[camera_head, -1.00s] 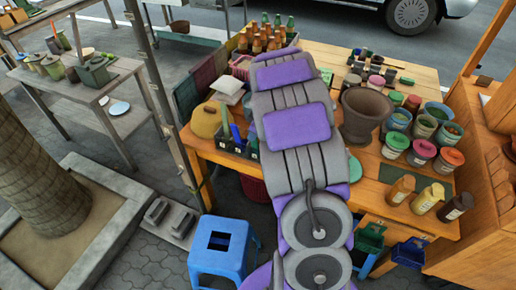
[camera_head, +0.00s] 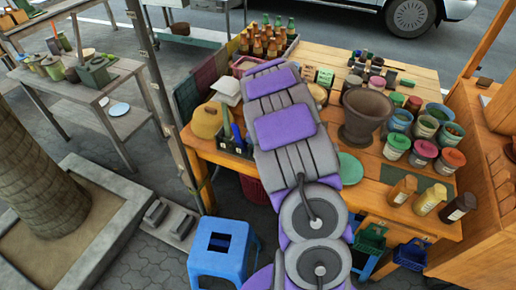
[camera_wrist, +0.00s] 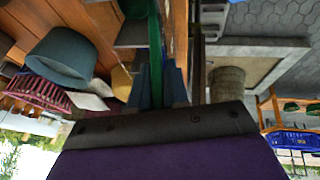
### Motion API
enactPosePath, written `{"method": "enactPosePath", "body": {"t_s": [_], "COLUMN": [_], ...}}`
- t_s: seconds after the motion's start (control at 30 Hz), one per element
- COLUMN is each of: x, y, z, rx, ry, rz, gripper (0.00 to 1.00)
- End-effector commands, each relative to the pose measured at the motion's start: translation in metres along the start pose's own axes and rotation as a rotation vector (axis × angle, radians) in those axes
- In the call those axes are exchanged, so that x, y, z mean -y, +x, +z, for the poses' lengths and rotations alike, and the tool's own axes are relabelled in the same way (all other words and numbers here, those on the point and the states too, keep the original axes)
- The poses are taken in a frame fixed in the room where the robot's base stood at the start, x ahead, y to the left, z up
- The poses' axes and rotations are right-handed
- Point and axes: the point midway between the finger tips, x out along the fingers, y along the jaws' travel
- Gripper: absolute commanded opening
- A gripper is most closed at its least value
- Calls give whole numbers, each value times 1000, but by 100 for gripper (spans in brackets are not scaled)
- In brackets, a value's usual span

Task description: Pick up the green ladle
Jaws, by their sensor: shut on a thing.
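In the wrist view a long green handle, the green ladle (camera_wrist: 155,45), runs down between the fingers of my gripper (camera_wrist: 157,88). The fingers are shut on it. Its far end is not clear in this view. In the head view my purple and grey arm reaches over the wooden table and hides the gripper and the ladle. The dark clay mortar (camera_head: 367,112) stands upright on the table, right of my arm.
The wooden table (camera_head: 412,72) carries several paint pots (camera_head: 424,126) at right and bottles (camera_head: 268,38) at the back. A green plate (camera_head: 349,168) lies beside my arm. A blue stool (camera_head: 221,250) stands on the floor at front left. A metal post rises left of the table.

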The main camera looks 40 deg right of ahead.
Motion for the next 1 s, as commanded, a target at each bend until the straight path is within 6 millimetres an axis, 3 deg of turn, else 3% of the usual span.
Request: {"method": "enactPosePath", "body": {"t_s": [0.57,0.67,1.0], "x": [-1,-4,-18], "y": [-2,-11,-68], "z": [0,-4,-29], "rx": [-1,-2,-3], "ry": [1,0,-2], "rz": [-1,0,3], "gripper": [0,0,0]}}
